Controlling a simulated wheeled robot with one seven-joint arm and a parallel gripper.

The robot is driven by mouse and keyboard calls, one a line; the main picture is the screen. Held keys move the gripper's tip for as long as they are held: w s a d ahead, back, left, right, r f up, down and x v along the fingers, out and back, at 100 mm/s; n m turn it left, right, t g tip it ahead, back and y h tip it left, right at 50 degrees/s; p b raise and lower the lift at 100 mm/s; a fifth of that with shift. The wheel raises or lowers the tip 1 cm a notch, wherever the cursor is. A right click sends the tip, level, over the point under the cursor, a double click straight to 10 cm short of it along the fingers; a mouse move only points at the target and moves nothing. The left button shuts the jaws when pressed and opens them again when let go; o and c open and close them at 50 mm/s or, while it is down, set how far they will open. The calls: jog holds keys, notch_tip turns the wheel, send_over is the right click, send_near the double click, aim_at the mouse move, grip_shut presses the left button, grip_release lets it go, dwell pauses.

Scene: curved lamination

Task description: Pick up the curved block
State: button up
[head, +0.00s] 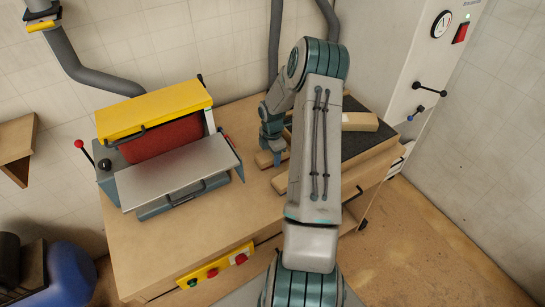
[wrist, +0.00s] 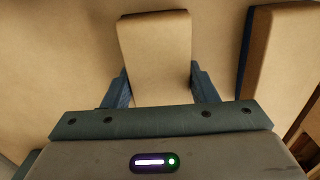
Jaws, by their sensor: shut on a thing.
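My gripper (head: 277,160) is low over the wooden bench, in front of the dark-topped board. In the wrist view my gripper (wrist: 160,92) has one finger on each side of a pale wooden block (wrist: 155,45), and it is shut on it. Part of this block (head: 264,159) shows beside the fingers in the head view. Its near end is hidden by my gripper body, and I cannot make out its curve. I cannot tell whether it touches the bench. Another pale block (head: 359,122) lies on the dark surface to the right, partly behind my arm.
The dark-topped board (head: 370,139) has a wooden edge strip close to my gripper; a wooden piece (wrist: 280,60) also stands right of the held block in the wrist view. A yellow-topped sanding machine (head: 155,110) stands on the left of the bench (head: 150,255).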

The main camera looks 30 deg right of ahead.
jog(key=shift+r, duration=0.75)
notch_tip(320, 180, up, 9)
jog(key=shift+r+b, duration=0.1)
jog(key=shift+b, duration=0.45)
jog(key=shift+o, duration=0.8)
